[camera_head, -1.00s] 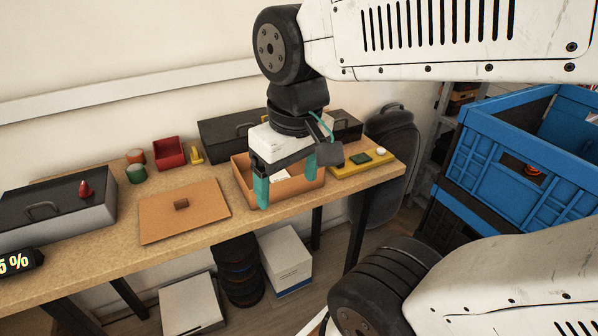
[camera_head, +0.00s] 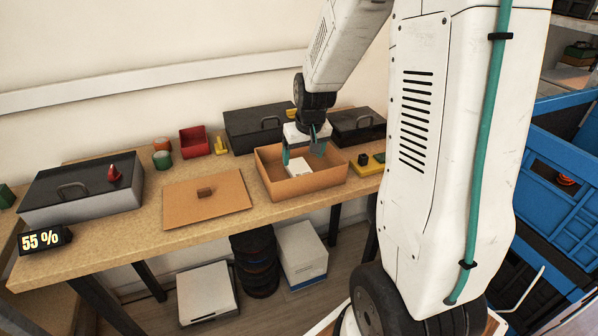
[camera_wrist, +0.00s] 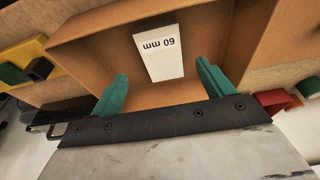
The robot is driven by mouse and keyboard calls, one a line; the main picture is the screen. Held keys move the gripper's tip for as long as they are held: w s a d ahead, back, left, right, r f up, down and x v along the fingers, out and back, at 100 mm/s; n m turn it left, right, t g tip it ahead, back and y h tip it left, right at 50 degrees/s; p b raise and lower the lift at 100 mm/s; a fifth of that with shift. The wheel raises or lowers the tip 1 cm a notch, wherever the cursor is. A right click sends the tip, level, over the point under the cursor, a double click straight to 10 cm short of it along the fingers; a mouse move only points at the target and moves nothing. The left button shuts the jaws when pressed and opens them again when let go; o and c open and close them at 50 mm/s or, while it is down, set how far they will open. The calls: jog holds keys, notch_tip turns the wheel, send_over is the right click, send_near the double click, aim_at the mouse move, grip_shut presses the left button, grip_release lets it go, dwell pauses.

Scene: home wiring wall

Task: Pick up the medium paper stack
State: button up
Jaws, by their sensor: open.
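A white paper stack (camera_wrist: 160,50) marked "60 mm" lies in an open cardboard box (camera_head: 318,187) on the wooden workbench; it also shows in the head view (camera_head: 286,180). No other stack shows in the box. My gripper (camera_head: 302,158) is over the box, its teal fingers pointing down into it. In the wrist view my gripper (camera_wrist: 165,88) is open and empty. The stack is ahead of the fingers and between their lines, apart from both.
The brown box lid (camera_head: 225,205) lies left of the box. A grey case (camera_head: 85,195), a red bin (camera_head: 194,140) and a 55 % display (camera_head: 42,241) are further left.

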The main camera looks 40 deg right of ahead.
aim_at(299, 168)
jog(key=x, duration=0.5)
jog(key=shift+w+f, duration=0.3)
jog(key=c, duration=1.1)
